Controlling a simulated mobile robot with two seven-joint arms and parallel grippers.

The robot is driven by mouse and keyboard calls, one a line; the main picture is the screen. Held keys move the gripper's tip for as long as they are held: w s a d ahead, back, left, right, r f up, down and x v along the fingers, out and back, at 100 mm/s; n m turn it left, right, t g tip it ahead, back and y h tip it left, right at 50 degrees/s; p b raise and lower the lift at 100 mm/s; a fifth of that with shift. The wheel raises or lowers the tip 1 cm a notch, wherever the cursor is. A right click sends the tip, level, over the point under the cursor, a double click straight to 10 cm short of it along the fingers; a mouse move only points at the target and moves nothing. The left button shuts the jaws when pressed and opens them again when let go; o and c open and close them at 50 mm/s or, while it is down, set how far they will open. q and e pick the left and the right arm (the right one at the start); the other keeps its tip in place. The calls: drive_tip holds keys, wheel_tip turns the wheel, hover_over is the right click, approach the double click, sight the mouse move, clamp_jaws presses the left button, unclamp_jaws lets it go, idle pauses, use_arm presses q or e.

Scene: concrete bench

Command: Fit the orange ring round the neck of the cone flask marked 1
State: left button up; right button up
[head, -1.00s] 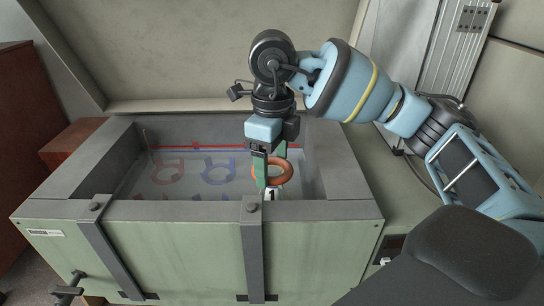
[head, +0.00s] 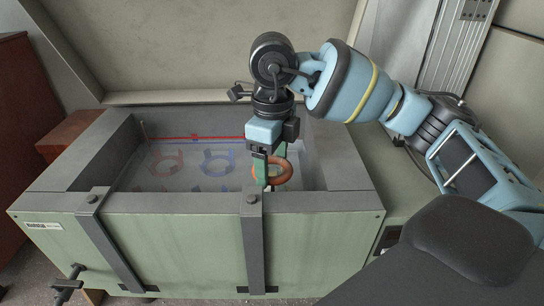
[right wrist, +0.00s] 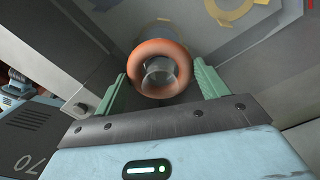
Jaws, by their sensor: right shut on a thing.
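My right gripper (head: 268,172) points down into the tank and is shut on the orange ring (head: 285,171). In the right wrist view the ring (right wrist: 161,68) sits between the two green fingers. A clear, round-rimmed glass piece (right wrist: 160,72), apparently a flask neck, shows through the ring's hole. I cannot tell whether the ring is around this neck or just above it. The flask's body and its mark are hidden in the head view now, behind the ring, gripper and front rim. My left gripper is not in view.
The green tank (head: 160,245) has a thick grey rim and dark straps over its front. A red bar (head: 195,138) runs along the back.

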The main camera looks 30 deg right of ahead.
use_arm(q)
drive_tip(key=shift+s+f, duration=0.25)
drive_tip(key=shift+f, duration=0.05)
use_arm(e)
drive_tip(key=shift+f, duration=0.85)
drive_tip(key=o, duration=1.2)
drive_tip(key=shift+c, duration=0.2)
drive_tip(key=shift+o, duration=0.2)
drive_tip(key=shift+r+p, duration=0.35)
drive_tip(key=shift+r, duration=1.1)
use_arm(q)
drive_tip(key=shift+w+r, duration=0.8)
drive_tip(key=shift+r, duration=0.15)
use_arm(e)
drive_tip(key=shift+r, duration=2.7)
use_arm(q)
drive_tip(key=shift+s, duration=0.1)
use_arm(e)
drive_tip(key=shift+s, duration=0.1)
